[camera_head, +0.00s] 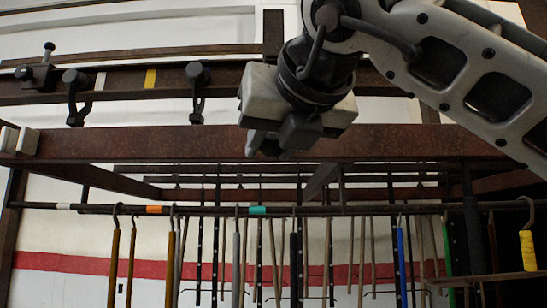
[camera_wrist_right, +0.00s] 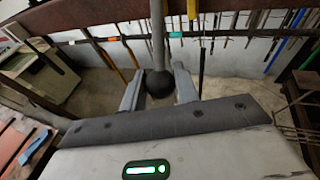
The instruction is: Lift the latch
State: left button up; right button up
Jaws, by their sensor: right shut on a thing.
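My right gripper (camera_head: 280,135) comes in from the upper right, in front of the upper rails. In the right wrist view its two fingers (camera_wrist_right: 158,92) are on either side of a dark round knob (camera_wrist_right: 159,82) at the end of a grey rod, shut on it. I take the knob to be the latch's handle; the gripper hides it in the head view. Two similar dark latch-like fittings are on the upper rail, one nearer (camera_head: 197,82) and one further left (camera_head: 76,90). My left gripper is not in view.
A rust-brown beam (camera_head: 400,142) runs across under the gripper. Below it a hanging rail (camera_head: 330,211) carries several hooked rods, including a blue one (camera_head: 401,265) and a yellow-handled one (camera_head: 528,250). A clamp-like fitting (camera_head: 38,72) sits at the upper left.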

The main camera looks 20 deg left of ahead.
jog(key=s+d+r+p, duration=0.1)
jog(key=s+r+p, duration=0.2)
jog(key=s+r, duration=0.3)
jog(key=shift+s+d+r, duration=0.4)
jog(key=shift+r, duration=0.6)
jog(key=o, duration=0.9)
jog(key=shift+s, duration=0.1)
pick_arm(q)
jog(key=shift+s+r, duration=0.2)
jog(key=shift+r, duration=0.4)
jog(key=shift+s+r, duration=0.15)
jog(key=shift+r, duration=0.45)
